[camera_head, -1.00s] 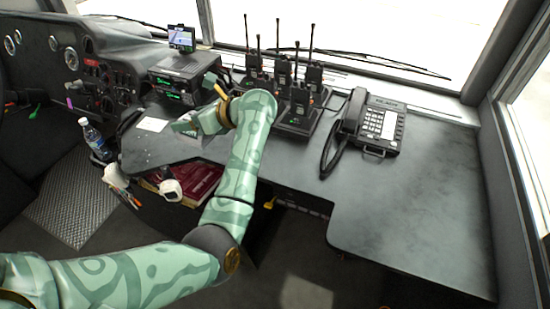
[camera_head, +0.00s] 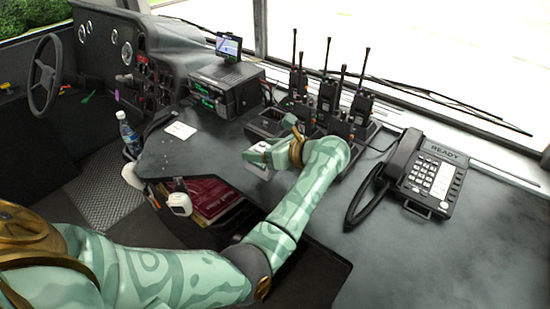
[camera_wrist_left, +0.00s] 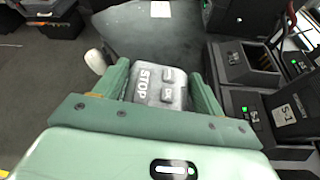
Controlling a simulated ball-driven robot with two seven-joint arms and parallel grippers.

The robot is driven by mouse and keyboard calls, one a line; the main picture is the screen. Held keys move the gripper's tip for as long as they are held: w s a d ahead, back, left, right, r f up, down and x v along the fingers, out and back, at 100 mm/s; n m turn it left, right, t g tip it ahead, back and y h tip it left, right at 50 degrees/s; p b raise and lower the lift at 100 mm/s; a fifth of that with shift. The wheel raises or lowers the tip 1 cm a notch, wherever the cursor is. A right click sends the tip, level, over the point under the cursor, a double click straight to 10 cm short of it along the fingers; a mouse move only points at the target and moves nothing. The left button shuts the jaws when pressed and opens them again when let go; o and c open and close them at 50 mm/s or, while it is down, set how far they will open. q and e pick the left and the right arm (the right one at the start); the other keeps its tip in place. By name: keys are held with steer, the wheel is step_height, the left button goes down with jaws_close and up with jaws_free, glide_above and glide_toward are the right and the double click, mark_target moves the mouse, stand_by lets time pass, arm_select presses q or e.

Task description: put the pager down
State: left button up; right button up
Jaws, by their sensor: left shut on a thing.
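In the left wrist view the pager (camera_wrist_left: 160,86) sits between the two green fingers (camera_wrist_left: 161,88). My right gripper is not in view.
A charger with several upright radios (camera_head: 330,100) stands behind and right of my left gripper. A desk phone (camera_head: 435,180) is farther right. A white paper (camera_head: 180,130) lies left, near a black console (camera_head: 225,85). Bare desk lies between paper and gripper.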

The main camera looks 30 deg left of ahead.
arm_select(q)
steer(key=f, duration=0.1)
steer(key=w+f+b, duration=0.1)
steer(key=f, duration=0.2)
steer(key=shift+w+d+f, duration=0.1)
steer(key=shift+w+d, duration=0.05)
steer(key=shift+d, duration=0.25)
steer(key=shift+a+f, duration=0.1)
steer(key=shift+a, duration=0.05)
steer(key=shift+s+a+r, duration=0.1)
steer(key=shift+s+r, duration=0.1)
steer(key=shift+s, duration=0.1)
steer(key=shift+f, duration=0.1)
steer(key=o, duration=1.2)
steer(key=shift+d+r, duration=0.25)
steer(key=shift+d, duration=0.1)
steer(key=v, duration=0.7)
steer(key=shift+p, duration=0.35)
